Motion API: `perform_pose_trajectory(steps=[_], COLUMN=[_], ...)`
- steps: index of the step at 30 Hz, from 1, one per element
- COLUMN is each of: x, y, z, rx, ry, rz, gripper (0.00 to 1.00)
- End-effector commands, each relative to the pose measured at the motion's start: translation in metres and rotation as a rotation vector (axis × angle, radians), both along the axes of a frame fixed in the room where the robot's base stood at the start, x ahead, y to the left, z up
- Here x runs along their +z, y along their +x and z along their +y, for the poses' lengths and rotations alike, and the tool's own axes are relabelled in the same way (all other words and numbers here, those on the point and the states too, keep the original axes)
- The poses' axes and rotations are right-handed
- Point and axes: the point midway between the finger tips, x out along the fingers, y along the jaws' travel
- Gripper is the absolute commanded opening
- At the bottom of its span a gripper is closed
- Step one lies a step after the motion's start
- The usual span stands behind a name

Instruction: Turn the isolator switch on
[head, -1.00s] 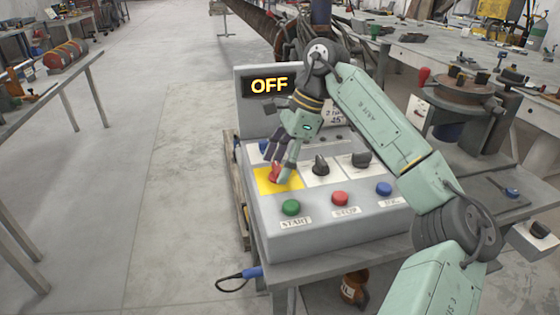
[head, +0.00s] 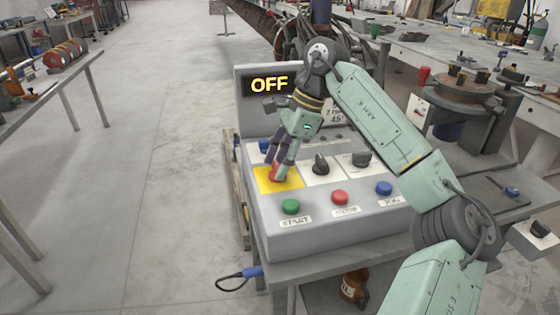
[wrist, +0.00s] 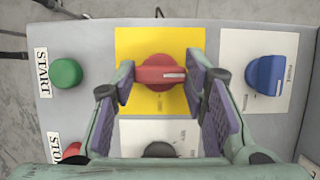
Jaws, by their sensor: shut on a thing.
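The isolator switch is a red rotary knob (wrist: 160,76) on a yellow plate (wrist: 130,42). In the head view the red knob (head: 276,172) is partly hidden by the fingers, with its yellow plate (head: 290,184) at the panel's left. My gripper (wrist: 163,90) is shut on the red knob, with one purple pad at each end of its bar. In the wrist view the knob's bar lies across the picture, its white mark at the right end. The display (head: 269,84) reads OFF. In the head view my gripper (head: 277,164) reaches down to the panel.
Green START (head: 291,207), red (head: 340,198) and blue (head: 384,188) buttons line the panel's front. A black knob (head: 321,165) sits right of the yellow plate. A blue knob (wrist: 272,75) shows in the wrist view. The floor at left is open.

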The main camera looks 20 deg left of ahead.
Motion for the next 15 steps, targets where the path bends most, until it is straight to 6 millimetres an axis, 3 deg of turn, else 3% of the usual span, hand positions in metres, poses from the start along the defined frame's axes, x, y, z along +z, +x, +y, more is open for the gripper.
perform_pose_trajectory(steps=[8, 15], x=[-0.0016, -0.0033], y=[-0.0003, -0.0009], z=[-0.0006, -0.0018], rx=[-0.066, -0.234], ry=[-0.001, -0.002], rz=[-0.002, -0.003], gripper=[0.12, 0.12])
